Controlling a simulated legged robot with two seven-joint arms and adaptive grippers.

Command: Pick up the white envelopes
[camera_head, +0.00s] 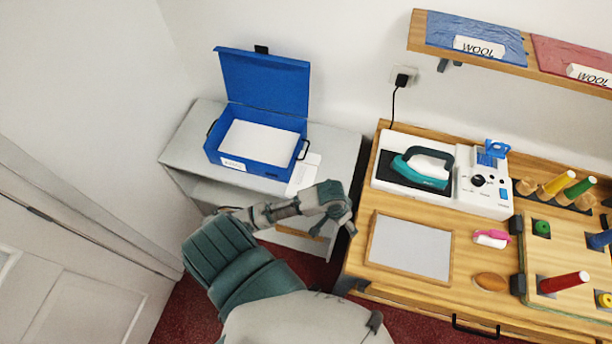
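White flat pieces that look like envelopes (304,174) lie on the grey cabinet top, just right of the open blue box. Their lower end is close to my arm in the picture, and I cannot tell how many there are. The blue box (213,146) has its lid raised and holds a flat white stack (258,141); I cannot tell if these are envelopes or paper. My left gripper (347,216) is at the cabinet's front right, below and right of the white pieces. Its fingers are small and partly hidden, with nothing visible in them. My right gripper is out of view.
The wooden table (400,279) on the right bears an iron (428,167) on a white station, a framed grey pad (410,247) and several thread spools. A shelf (416,39) with wool packs hangs above. A narrow gap separates cabinet and table.

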